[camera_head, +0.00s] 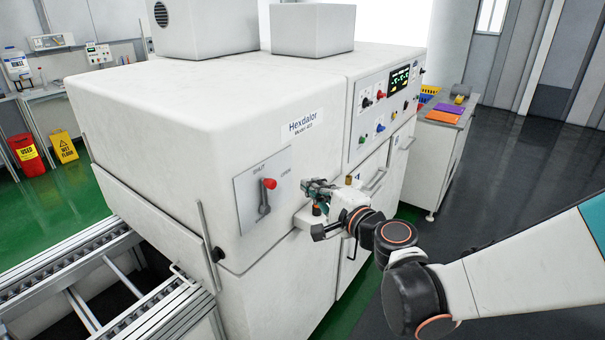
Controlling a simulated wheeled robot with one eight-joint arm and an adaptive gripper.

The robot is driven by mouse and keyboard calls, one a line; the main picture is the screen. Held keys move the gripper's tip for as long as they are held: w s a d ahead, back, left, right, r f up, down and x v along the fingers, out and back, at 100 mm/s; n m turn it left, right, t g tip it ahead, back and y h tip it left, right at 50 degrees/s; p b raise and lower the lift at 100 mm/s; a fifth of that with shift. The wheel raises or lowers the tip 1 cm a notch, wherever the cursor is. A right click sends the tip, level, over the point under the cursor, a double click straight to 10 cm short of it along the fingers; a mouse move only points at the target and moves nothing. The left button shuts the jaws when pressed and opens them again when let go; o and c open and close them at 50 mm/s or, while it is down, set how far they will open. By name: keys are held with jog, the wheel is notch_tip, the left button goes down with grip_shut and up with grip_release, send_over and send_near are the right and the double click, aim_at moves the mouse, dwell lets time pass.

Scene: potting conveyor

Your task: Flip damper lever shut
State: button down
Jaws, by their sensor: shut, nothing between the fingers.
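The damper lever (264,198) is a grey handle with a red knob on a grey plate (246,205) on the front of the white machine. It stands nearly upright, its knob leaning slightly right. The plate is marked SHUT above the lever and OPEN to the upper right. My gripper (309,187) is to the right of the plate, close to the machine's front, with its fingers pointing left. It is shut and empty, and appears apart from the lever. Its wrist and body hide part of the machine front.
A control panel (386,105) and door handles are to the right. A vertical bar handle (205,230) is left of the plate. A roller conveyor (65,268) runs at lower left.

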jog(key=shift+f+v, duration=0.15)
jog(key=shift+v, duration=0.6)
jog(key=shift+f+v, duration=0.1)
jog(key=shift+v, duration=0.6)
jog(key=s+d+f+n+g+h, duration=0.2)
jog(key=s+d+n, duration=0.1)
jog(key=s+n, duration=0.2)
jog(key=s+d+f+n+g+h, duration=0.1)
jog(key=s+d+n+g+h, duration=0.2)
jog(key=s, duration=0.6)
jog(key=s+d+f+n+g+h, duration=0.2)
jog(key=s+d+n+g, duration=0.1)
jog(key=s+n, duration=0.3)
jog(key=shift+s+d+f+n+h+b, duration=0.3)
jog(key=shift+s+d+b, duration=0.15)
jog(key=shift+s+d, duration=0.45)
jog(key=shift+a, duration=0.2)
